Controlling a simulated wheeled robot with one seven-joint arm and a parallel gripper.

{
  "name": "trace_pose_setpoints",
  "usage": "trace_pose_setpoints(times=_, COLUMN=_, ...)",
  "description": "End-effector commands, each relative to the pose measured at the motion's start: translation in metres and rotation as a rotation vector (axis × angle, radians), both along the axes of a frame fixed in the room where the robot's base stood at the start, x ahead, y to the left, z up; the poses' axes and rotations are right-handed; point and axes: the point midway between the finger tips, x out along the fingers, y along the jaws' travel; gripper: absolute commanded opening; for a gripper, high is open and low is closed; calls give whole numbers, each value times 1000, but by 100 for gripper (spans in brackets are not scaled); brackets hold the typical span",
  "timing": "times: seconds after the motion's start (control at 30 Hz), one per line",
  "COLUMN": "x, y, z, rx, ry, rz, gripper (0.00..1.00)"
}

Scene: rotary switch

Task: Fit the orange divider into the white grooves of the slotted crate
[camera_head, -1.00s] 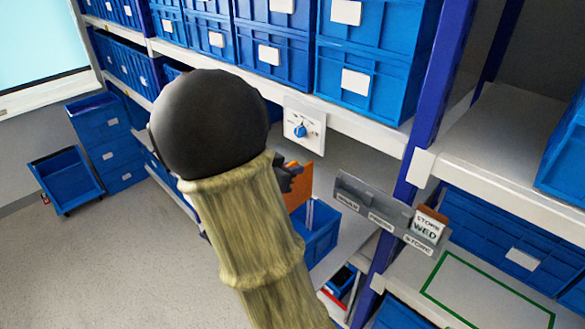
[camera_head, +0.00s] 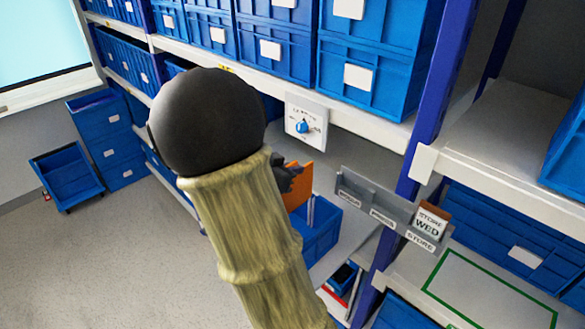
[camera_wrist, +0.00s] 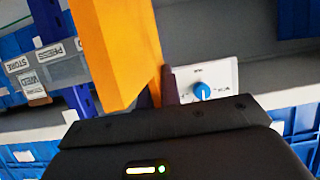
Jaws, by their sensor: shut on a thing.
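The orange divider (camera_head: 300,187) is a flat panel held upright in my gripper (camera_head: 287,176), which is shut on it. In the wrist view the divider (camera_wrist: 118,50) rises tall in front of the gripper (camera_wrist: 152,98). The slotted crate (camera_head: 318,232) is a blue open bin on the shelf, below and to the right of the divider. A pale upright strip (camera_head: 311,212) shows at the crate; the grooves cannot be made out clearly. My arm hides the crate's left part. I cannot tell whether the divider's lower edge is inside the crate.
A white panel with a blue rotary knob (camera_head: 303,127) is on the shelf edge just above. A grey card rack (camera_head: 382,208) with labels and a "STORE WED" card (camera_head: 428,224) is to the right, by the blue post (camera_head: 424,120). Blue bins line the shelves.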

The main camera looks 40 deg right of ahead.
Motion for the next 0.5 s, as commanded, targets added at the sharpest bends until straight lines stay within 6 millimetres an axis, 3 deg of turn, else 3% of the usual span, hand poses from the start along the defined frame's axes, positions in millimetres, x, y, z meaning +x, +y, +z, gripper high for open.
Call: trace_pose_setpoints(times=0.5, x=-1, y=-1, z=-6, rx=0, ry=1, rz=-2, gripper=0)
